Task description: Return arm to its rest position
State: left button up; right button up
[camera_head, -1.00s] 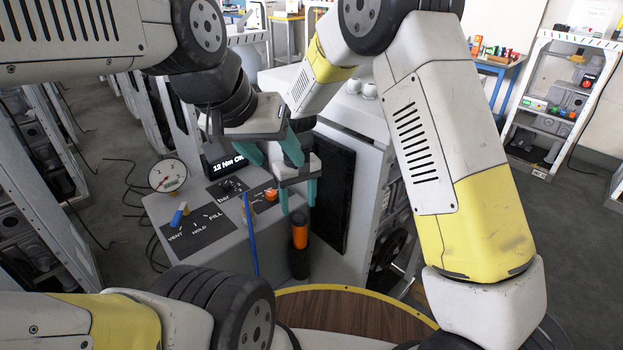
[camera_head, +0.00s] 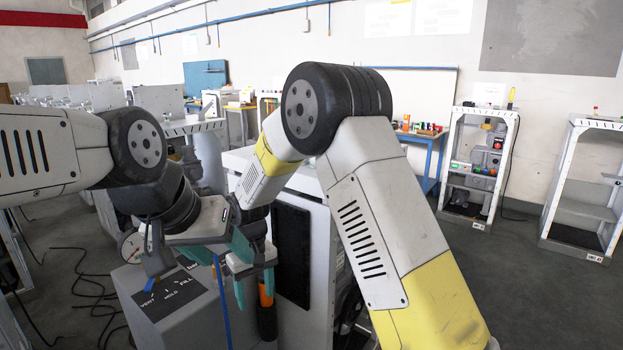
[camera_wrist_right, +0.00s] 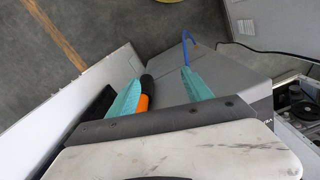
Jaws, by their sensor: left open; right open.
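My left gripper (camera_head: 199,270) hangs at the end of my left arm over the grey dispenser box (camera_head: 170,312) in the head view. Its fingers are spread wide and nothing shows between them. My right gripper (camera_head: 254,298) is just right of it and lower, beside the orange and black cylinder (camera_head: 266,296). Its teal fingers are apart; in the right wrist view (camera_wrist_right: 163,85) the cylinder (camera_wrist_right: 145,98) appears beyond them, close to the left finger. I cannot tell whether it touches. My right arm bends from the right side across the middle of the head view.
A blue rod (camera_head: 221,300) stands by the box, close to both grippers. The gauge (camera_head: 131,247) is partly hidden behind my left gripper. A cabinet with a black panel (camera_head: 291,255) stands right of the grippers. Open shelves (camera_head: 480,165) stand at the right, with clear floor before them.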

jog(key=s+d+r+m+t+y, duration=0.2)
jog(key=s+d+r+m, duration=0.1)
jog(key=d+r, duration=1.3)
jog(key=s+d+r+m+t, duration=0.3)
jog(key=s+d+r, duration=0.5)
jog(key=s+d, duration=0.4)
jog(key=shift+s+r+t, duration=0.15)
jog(key=shift+s+t, duration=0.35)
jog(key=shift+s, duration=0.35)
